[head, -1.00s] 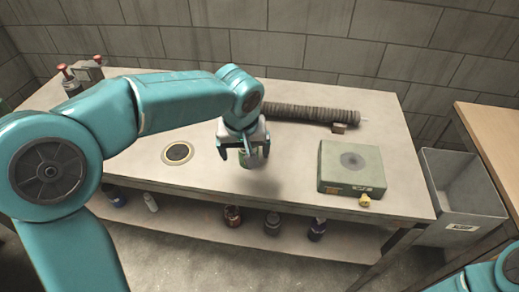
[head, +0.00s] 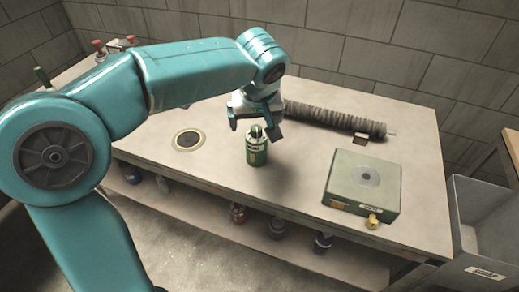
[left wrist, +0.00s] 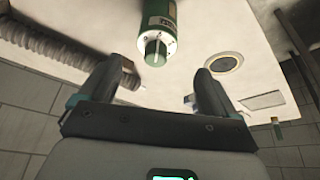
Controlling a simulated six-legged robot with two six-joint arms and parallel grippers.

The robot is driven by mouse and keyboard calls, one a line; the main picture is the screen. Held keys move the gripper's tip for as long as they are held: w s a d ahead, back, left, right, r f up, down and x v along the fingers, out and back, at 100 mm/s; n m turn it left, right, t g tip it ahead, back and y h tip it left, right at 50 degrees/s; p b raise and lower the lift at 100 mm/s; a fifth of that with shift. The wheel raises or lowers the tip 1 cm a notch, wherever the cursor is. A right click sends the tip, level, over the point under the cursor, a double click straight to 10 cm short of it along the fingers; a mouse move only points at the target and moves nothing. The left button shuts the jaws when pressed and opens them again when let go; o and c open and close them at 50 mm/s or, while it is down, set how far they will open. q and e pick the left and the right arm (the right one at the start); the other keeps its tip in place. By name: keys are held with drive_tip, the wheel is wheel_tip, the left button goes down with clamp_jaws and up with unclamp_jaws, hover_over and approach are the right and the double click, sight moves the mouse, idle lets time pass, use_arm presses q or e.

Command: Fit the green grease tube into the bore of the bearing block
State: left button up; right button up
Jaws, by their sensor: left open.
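The green grease tube (head: 257,152) stands upright on the bench in the head view, with its grey top showing. My left gripper (head: 256,128) is open just above and behind the tube's top, its fingers apart and empty. The bearing block (head: 360,186) is a green box at the right of the bench. My right gripper is out of view.
A ribbed dark hose (head: 335,119) lies along the back of the bench (head: 290,205). A ringed round hole (head: 188,140) is left of the tube. A brass fitting (head: 373,222) sits at the block's front. A grey bin (head: 480,235) stands at the right; several bottles are on the lower shelf.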

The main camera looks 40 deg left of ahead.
sight(254, 129)
use_arm(q)
drive_tip(key=x, duration=0.3)
drive_tip(key=shift+a+f, duration=0.15)
drive_tip(key=shift+f, duration=0.2)
drive_tip(key=x, duration=0.5)
drive_tip(key=shift+w+d+f+b, duration=0.15)
drive_tip(key=shift+d+f+b, duration=0.15)
drive_tip(key=shift+b, duration=0.1)
drive_tip(key=shift+r, duration=0.1)
drive_tip(key=c, duration=1.3)
